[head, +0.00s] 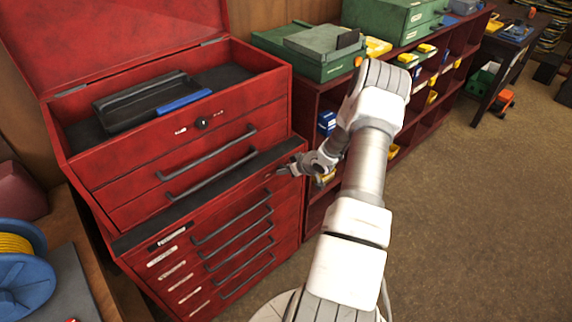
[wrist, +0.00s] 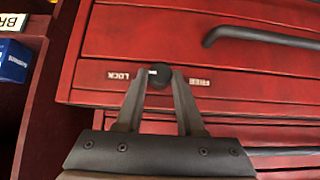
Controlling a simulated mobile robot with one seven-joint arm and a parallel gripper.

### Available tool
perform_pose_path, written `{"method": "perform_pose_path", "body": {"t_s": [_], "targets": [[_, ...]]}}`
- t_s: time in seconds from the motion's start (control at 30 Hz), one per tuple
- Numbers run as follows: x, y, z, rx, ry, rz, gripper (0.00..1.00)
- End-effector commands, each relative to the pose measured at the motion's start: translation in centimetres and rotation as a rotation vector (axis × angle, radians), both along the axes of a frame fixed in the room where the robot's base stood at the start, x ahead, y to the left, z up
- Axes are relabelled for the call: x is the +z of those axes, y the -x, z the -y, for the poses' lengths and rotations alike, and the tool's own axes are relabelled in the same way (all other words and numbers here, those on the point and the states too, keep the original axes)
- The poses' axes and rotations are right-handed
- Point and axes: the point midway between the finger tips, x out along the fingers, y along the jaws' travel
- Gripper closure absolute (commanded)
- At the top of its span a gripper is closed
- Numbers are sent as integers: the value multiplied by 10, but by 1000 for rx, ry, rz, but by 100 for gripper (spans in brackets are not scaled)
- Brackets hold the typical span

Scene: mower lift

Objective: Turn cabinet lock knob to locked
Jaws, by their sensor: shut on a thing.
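The black round lock knob (wrist: 161,75) is on the red front of the lower tool cabinet (head: 215,235), near its upper right corner in the head view. My gripper (wrist: 160,78) is shut on this knob, one finger on each side. A white mark on the knob points left in the wrist view, towards the upside-down LOCK label (wrist: 118,75). The FREE label (wrist: 200,82) is on the other side. In the head view my gripper (head: 284,170) is at the cabinet front, and the held knob cannot be made out.
A second black knob (head: 201,123) is on the upper red chest (head: 110,165), whose lid is open. Black drawer handles (head: 232,227) stick out below. A dark red shelf unit (head: 315,110) stands close on the right. Open floor (head: 480,220) lies further right.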

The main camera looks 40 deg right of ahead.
Motion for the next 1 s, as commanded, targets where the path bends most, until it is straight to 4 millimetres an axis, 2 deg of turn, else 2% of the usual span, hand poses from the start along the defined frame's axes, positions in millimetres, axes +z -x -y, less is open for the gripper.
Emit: {"method": "perform_pose_path", "body": {"t_s": [0.47, 0.5, 0.67, 1.0], "targets": [[1, -2, 0, -1, -10, 4, 100], [1, -2, 0, -1, -10, 4, 61], [1, -1, 0, -1, -9, 2, 33], [2, 1, 0, -1, -8, 0, 33]]}}
